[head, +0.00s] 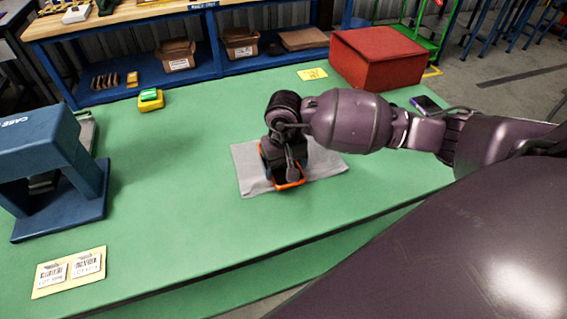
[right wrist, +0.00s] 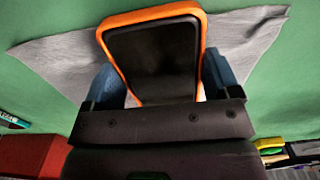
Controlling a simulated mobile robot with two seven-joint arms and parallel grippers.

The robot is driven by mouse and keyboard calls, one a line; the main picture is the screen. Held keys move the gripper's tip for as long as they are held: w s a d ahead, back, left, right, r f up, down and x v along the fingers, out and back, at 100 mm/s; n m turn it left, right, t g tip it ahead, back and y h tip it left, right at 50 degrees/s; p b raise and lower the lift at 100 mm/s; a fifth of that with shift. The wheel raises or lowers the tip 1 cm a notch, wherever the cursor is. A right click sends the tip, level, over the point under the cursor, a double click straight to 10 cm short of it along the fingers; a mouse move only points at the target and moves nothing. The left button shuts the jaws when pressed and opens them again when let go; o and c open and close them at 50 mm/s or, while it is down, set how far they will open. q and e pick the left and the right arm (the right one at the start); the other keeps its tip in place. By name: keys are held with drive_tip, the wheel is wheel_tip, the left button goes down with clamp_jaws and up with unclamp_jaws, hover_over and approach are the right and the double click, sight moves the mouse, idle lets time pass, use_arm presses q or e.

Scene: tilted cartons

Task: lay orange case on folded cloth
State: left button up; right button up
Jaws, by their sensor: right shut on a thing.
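The orange case (right wrist: 155,18) has a dark face and an orange rim. My right gripper (right wrist: 160,88) is shut on it, with one blue-grey finger on each side. In the head view, part of the case's orange rim (head: 290,186) shows below my right gripper (head: 282,170). The grey folded cloth (head: 248,178) lies on the green table, under the case in the head view. It also shows behind the case in the right wrist view (right wrist: 62,62). I cannot tell whether the case touches the cloth. My left gripper is out of view.
A red box (head: 380,58) stands at the back right of the green table (head: 170,215). A blue stand (head: 45,150) is at the left, with a label card (head: 70,272) in front. A small yellow-green device (head: 151,100) sits at the back left. The table's left middle is clear.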

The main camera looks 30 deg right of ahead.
sight(284, 167)
drive_tip(key=shift+f, duration=0.15)
drive_tip(key=o, duration=0.9)
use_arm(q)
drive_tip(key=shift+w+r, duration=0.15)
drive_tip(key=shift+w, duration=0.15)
use_arm(e)
drive_tip(key=shift+r+p, duration=0.35)
drive_tip(key=shift+r, duration=0.2)
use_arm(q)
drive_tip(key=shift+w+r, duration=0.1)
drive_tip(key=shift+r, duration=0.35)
use_arm(e)
wheel_tip(284, 167, up, 12)
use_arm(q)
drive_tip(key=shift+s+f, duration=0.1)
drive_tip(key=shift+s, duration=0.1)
